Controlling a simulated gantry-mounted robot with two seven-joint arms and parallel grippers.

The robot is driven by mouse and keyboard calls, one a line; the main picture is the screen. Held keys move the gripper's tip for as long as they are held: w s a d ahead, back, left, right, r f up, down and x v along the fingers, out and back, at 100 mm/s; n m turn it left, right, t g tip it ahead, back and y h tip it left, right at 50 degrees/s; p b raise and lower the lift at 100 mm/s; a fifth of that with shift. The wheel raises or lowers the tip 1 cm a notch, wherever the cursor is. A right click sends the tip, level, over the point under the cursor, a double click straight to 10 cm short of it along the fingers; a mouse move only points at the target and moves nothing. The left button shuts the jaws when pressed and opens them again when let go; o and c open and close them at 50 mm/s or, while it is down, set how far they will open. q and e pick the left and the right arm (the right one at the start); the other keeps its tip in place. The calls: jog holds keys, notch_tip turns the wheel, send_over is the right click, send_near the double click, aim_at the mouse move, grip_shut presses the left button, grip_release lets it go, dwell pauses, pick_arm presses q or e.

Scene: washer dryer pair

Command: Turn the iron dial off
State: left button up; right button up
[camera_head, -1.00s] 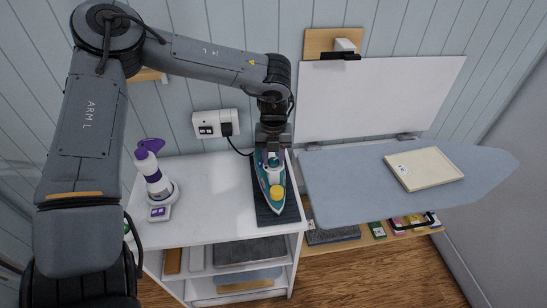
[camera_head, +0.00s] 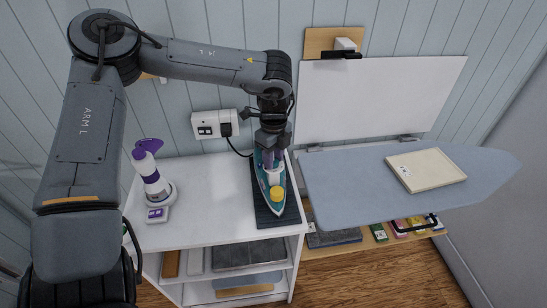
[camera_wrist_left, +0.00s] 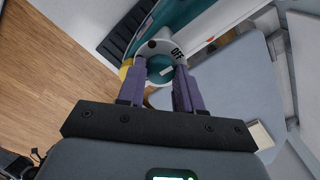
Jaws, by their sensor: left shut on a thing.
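The iron (camera_head: 270,180) is teal and white with a yellow cap. It lies on a dark ribbed mat (camera_head: 264,214) on the white cabinet top. My left gripper (camera_head: 268,160) points down over the iron's rear part. In the left wrist view, the purple fingers of my left gripper (camera_wrist_left: 160,80) are on both sides of the round teal dial (camera_wrist_left: 160,69) and shut on it. The word "OFF" shows beside the dial on the iron's body. The fingers hide parts of the dial's sides. My right gripper is in no view.
A purple and white spray bottle (camera_head: 151,175) stands on the left of the white cabinet top (camera_head: 215,205). A plugged-in socket (camera_head: 215,124) is on the wall behind. A blue-grey ironing board (camera_head: 350,197) with a cream book-like block (camera_head: 427,170) extends at the right.

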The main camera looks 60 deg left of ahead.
pick_arm(q)
jog(key=shift+n, duration=0.7)
jog(key=o, duration=1)
jog(key=shift+o, duration=0.2)
notch_tip(320, 180, up, 11)
jog(key=p, duration=0.1)
jog(key=shift+p, duration=0.3)
jog(key=shift+d, duration=0.1)
